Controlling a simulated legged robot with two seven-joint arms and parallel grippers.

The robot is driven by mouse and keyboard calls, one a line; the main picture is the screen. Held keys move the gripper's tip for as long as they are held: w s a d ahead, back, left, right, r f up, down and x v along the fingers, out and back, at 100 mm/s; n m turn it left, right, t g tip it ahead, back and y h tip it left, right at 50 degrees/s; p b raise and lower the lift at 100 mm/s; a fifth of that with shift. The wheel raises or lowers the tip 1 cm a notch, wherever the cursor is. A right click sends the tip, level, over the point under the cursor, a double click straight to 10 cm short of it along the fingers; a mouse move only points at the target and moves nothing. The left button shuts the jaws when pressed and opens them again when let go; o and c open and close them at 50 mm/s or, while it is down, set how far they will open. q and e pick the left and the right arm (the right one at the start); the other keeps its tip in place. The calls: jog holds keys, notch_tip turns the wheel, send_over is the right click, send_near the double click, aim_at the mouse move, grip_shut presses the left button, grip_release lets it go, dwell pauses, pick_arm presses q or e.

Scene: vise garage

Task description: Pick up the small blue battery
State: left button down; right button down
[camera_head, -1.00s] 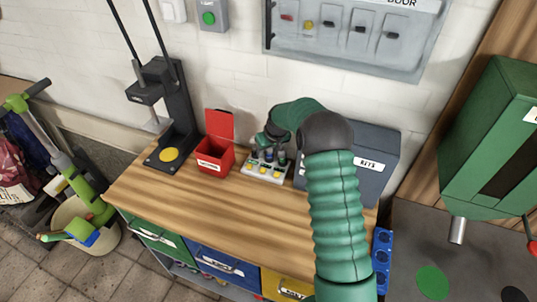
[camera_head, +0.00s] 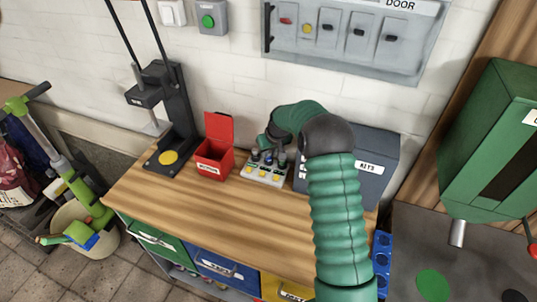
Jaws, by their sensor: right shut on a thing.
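My right arm comes in from the bottom right, and its green gripper (camera_head: 265,144) reaches down to the back of a small light grey charger (camera_head: 258,180) with yellow buttons on the workbench. The gripper is shut on the small blue battery (camera_head: 268,158), which shows only as a small blue spot at the fingertips. Other small dark batteries (camera_head: 282,160) stand beside it in the charger. The gripper's far side is partly hidden, and I cannot tell whether the battery is clear of its slot. My left gripper is out of view.
An open red box (camera_head: 214,157) stands left of the charger, and a black press (camera_head: 175,110) with a yellow disc is further left. A grey-blue bin (camera_head: 375,165) is behind my arm. The wooden bench front (camera_head: 200,215) is clear. A green machine (camera_head: 485,150) stands at the right.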

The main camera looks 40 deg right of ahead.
aim_at(270, 152)
jog(key=shift+d+r, duration=0.1)
jog(key=shift+r, duration=0.3)
notch_tip(270, 152, up, 2)
jog(key=shift+r+b, duration=0.15)
jog(key=shift+b, duration=0.25)
jog(key=s+a+b, duration=0.1)
jog(key=s+a, duration=0.3)
jog(key=a, duration=0.3)
jog(key=s+a+r+b, duration=0.1)
jog(key=s+a+b, duration=0.1)
jog(key=s+a, duration=0.2)
jog(key=a, duration=0.3)
jog(key=shift+s+r, duration=0.15)
jog(key=shift+r, duration=0.15)
jog(key=shift+d, duration=0.1)
